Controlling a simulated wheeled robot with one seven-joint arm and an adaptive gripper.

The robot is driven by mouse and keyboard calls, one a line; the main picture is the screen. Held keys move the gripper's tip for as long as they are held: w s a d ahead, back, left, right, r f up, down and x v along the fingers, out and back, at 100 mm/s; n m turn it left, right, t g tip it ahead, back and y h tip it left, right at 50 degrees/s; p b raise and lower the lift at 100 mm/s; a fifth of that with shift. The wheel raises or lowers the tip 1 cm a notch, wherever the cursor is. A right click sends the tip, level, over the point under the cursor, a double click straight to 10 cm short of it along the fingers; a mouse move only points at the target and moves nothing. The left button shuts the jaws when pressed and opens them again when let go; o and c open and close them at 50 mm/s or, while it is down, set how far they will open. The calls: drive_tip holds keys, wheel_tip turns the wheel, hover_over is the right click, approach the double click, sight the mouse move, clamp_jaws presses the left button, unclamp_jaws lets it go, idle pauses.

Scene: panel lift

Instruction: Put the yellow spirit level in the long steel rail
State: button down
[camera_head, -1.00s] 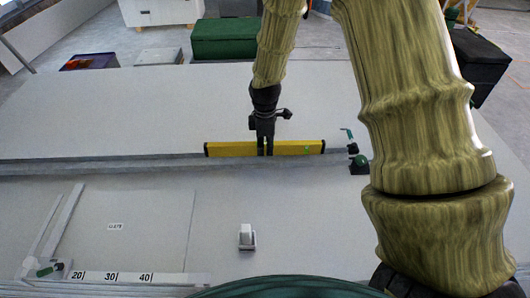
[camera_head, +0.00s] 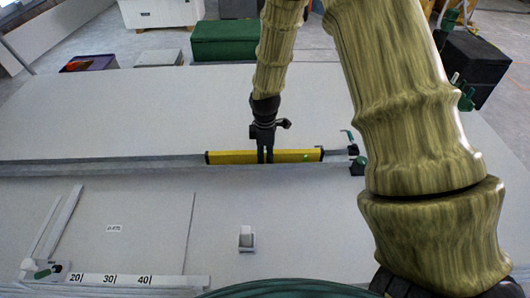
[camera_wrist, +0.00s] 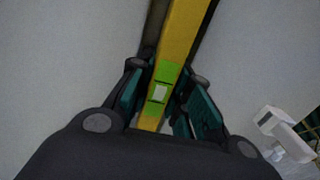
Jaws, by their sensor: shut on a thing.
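The yellow spirit level (camera_head: 230,157) lies lengthwise along the long steel rail (camera_head: 100,167), near the rail's right end. Its lower part is hidden behind the rail's near edge, so I cannot tell whether it rests on the rail's floor. My gripper (camera_head: 265,158) points down and is shut on the level around its middle. In the wrist view the level (camera_wrist: 181,40) runs between the teal finger pads, with its green vial window (camera_wrist: 159,92) between them. Dark strips show along both sides of it there.
A green clamp (camera_head: 358,165) stands at the rail's right end. A small white block (camera_head: 246,239) sits on the panel in front. A numbered scale strip (camera_head: 120,279) lies at the front left. Green (camera_head: 222,40) and dark boxes stand behind the panel.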

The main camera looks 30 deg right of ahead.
sight(265, 152)
drive_tip(key=c, duration=1.3)
unclamp_jaws()
drive_tip(key=shift+r, duration=0.15)
drive_tip(key=shift+r+b, duration=0.2)
drive_tip(key=shift+b, duration=0.1)
wheel_tip(265, 152, up, 13)
drive_tip(key=p, duration=0.5)
drive_tip(key=shift+f, duration=0.2)
